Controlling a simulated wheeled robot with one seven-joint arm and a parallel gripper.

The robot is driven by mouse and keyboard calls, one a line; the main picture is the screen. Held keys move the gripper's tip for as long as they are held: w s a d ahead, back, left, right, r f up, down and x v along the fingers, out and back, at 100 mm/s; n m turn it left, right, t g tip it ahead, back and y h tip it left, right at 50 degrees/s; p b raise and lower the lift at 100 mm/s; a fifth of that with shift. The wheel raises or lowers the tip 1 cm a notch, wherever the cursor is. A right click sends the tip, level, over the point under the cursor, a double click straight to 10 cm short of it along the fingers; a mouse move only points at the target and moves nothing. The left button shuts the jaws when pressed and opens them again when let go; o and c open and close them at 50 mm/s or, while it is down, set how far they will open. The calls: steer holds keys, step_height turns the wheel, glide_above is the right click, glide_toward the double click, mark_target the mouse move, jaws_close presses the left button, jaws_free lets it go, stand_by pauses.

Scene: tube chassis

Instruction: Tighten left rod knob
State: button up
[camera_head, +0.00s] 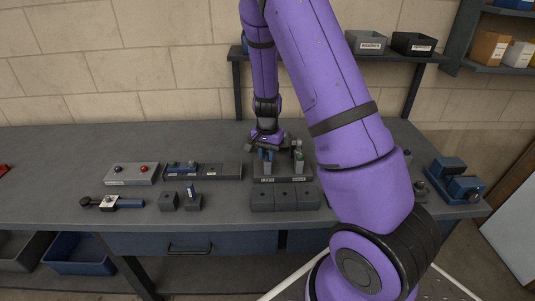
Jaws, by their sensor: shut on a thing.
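A grey fixture (271,171) with a small light label on its front stands in the middle of the bench. My gripper (265,153) points down over the left side of this fixture. It is shut on a small part there, which I take to be the left rod knob; the fingers mostly hide it. A second upright rod with a light and greenish top (299,157) stands on the right side of the fixture, beside my gripper and apart from it.
A grey block (285,197) sits in front of the fixture. A blue vise (458,184) stands at the right. My purple arm covers the bench right of centre.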

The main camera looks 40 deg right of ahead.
mark_target(267, 155)
steer(key=o, duration=0.9)
step_height(267, 155, up, 11)
steer(key=shift+f, duration=0.1)
steer(key=shift+o, duration=0.2)
